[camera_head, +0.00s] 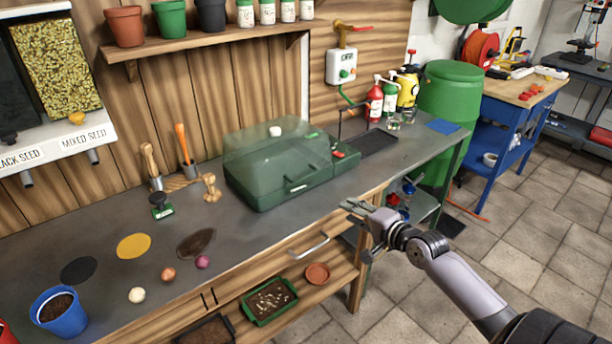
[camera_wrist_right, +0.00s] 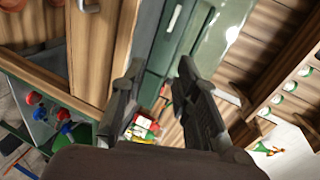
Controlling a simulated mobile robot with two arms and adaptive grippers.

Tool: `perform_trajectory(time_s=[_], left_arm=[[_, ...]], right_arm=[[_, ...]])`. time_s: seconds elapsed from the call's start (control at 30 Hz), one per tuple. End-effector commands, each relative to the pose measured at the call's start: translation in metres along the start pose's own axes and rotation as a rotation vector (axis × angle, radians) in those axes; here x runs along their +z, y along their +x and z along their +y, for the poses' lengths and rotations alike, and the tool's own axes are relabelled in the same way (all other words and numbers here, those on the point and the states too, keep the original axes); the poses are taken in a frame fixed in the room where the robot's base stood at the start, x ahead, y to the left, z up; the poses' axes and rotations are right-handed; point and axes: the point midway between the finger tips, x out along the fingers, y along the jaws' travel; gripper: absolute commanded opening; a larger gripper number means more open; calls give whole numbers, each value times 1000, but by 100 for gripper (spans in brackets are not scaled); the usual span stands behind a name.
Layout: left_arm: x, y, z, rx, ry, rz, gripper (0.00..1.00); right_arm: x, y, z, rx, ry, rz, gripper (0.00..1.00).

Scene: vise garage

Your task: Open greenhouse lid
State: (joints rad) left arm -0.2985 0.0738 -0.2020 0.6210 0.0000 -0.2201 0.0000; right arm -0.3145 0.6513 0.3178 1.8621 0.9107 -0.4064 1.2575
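The greenhouse has a dark green base (camera_head: 265,197) and a clear, greenish lid (camera_head: 262,150), and it stands on the grey workbench. The lid is down on the base, with a white knob (camera_head: 275,131) on top and a handle (camera_head: 300,187) low at the front. In the right wrist view the green front (camera_wrist_right: 160,45) shows beyond the fingers, with a pale handle (camera_wrist_right: 174,18) at the top. My right gripper (camera_head: 352,207) is in front of the bench edge, right of the greenhouse and apart from it. Its fingers (camera_wrist_right: 160,68) are spread and empty. My left gripper is not in view.
A control box with red and green buttons (camera_head: 338,153) adjoins the greenhouse's right side. Spray bottles (camera_head: 375,100) are at the back right. A drawer handle (camera_head: 309,247) sticks out below the bench edge.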

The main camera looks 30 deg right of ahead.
Motion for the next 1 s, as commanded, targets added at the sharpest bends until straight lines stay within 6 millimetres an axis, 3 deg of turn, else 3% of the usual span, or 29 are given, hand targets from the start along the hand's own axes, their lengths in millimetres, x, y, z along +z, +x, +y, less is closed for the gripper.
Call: perform_trajectory(time_s=[0.03, 0.1, 0.2, 0.37, 1.0], left_arm=[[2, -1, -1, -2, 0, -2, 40], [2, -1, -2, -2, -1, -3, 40], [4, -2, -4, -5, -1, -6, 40], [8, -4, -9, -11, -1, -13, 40], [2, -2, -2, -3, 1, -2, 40]], right_arm=[[5, -4, -23, -32, 28, -22, 29], [9, -9, -44, -62, 62, -41, 29], [12, -8, -56, -80, 83, -54, 29], [13, 9, -60, -84, 87, -54, 29], [19, 128, -68, -82, 84, -52, 29]])
